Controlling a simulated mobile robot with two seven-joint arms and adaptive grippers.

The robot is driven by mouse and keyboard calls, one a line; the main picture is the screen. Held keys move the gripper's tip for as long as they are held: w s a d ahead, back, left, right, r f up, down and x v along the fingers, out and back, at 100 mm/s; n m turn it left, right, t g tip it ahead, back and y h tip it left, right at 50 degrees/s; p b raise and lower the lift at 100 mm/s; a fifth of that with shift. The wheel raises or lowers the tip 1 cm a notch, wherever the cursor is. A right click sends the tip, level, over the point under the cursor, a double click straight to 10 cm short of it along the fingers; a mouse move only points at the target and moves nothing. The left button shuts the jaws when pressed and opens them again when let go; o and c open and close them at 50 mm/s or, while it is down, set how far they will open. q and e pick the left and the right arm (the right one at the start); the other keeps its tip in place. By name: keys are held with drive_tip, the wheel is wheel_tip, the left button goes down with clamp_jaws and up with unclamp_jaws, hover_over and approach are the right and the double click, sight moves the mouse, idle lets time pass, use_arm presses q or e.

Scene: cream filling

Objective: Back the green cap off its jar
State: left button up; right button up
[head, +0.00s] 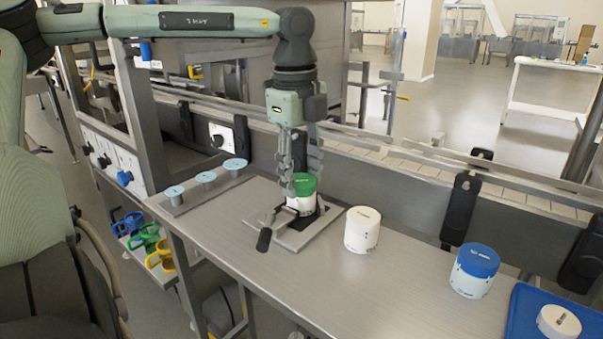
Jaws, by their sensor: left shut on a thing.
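The green cap (304,181) sits on its white jar (303,204), which stands upright in a metal clamp fixture (262,217) with a black-knobbed handle at its front left. My left gripper (300,181) points straight down over the jar and is shut on the green cap. Its fingers hide part of the cap's left side and top. I cannot tell whether the cap has turned on the jar. My right gripper is not in view.
A white-topped jar (362,230) stands right of the fixture. Farther right are a blue-capped jar (474,271) and a blue tray (525,318) holding a white lid (558,322). Light blue discs on posts (205,179) stand left. The front middle of the metal bench (350,290) is clear.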

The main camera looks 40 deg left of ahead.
use_arm(q)
drive_tip(key=shift+c, duration=1.1)
drive_tip(key=o, duration=0.4)
drive_tip(key=c, duration=0.4)
drive_tip(key=shift+f+n+b, duration=0.1)
drive_tip(key=shift+n+b, duration=0.2)
drive_tip(key=shift+b, duration=0.05)
drive_tip(key=shift+n+b, duration=2.1)
drive_tip(key=shift+n, duration=0.5)
drive_tip(key=shift+b, duration=0.3)
